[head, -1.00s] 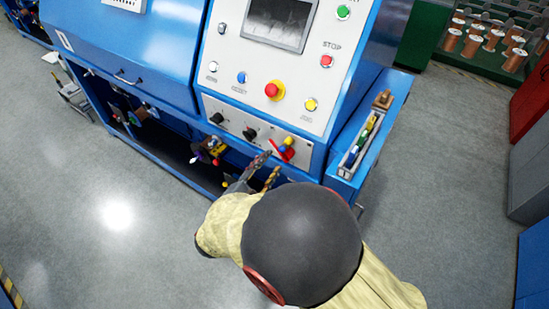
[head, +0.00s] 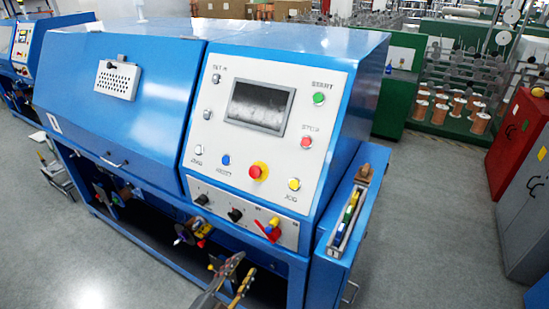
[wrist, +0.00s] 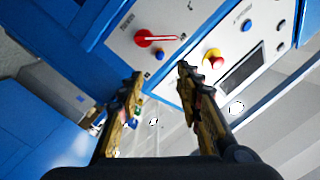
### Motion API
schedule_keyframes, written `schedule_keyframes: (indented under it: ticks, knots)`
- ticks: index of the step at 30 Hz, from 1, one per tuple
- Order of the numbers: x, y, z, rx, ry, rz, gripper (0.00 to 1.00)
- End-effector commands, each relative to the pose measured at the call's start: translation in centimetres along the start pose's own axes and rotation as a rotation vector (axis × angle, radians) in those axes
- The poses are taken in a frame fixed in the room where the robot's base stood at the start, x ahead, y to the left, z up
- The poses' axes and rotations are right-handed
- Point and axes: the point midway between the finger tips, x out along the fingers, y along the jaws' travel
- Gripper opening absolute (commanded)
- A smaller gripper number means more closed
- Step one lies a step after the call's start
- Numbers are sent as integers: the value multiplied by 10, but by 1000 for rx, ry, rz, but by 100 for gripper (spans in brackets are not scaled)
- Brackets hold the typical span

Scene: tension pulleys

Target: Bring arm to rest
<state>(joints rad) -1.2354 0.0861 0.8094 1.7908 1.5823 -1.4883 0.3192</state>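My gripper (head: 236,280) shows at the bottom of the head view, in front of the lower edge of the blue machine (head: 118,62). In the wrist view my gripper (wrist: 160,85) has its two fingers apart, with nothing between them. The machine's control panel (head: 216,130) is beyond the fingers, with a red rotary handle (head: 268,232) on its lower strip. The red handle also shows in the wrist view (wrist: 150,38), beyond the fingertips. Most of my arm is below the head view's edge.
A narrow side tray (head: 346,222) with small coloured items is on the machine's right. A red cabinet (head: 518,140) and grey cabinets (head: 528,215) stand at far right. Copper spools (head: 440,112) stand behind. Grey floor (head: 425,230) is clear between machine and cabinets.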

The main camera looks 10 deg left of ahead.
Motion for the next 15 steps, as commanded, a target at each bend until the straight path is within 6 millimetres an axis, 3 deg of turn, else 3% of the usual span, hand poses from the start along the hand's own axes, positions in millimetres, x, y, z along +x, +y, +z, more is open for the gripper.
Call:
schedule_keyframes:
  ticks: [4, 8, 12, 15]
  knots:
    - [0, 5, 18, -24, -66, 16, 35]
    - [-10, 8, 71, -86, -273, 0, 35]
    - [-46, 9, 138, -208, -589, -63, 35]
    - [-83, 3, 167, -294, -809, -125, 35]
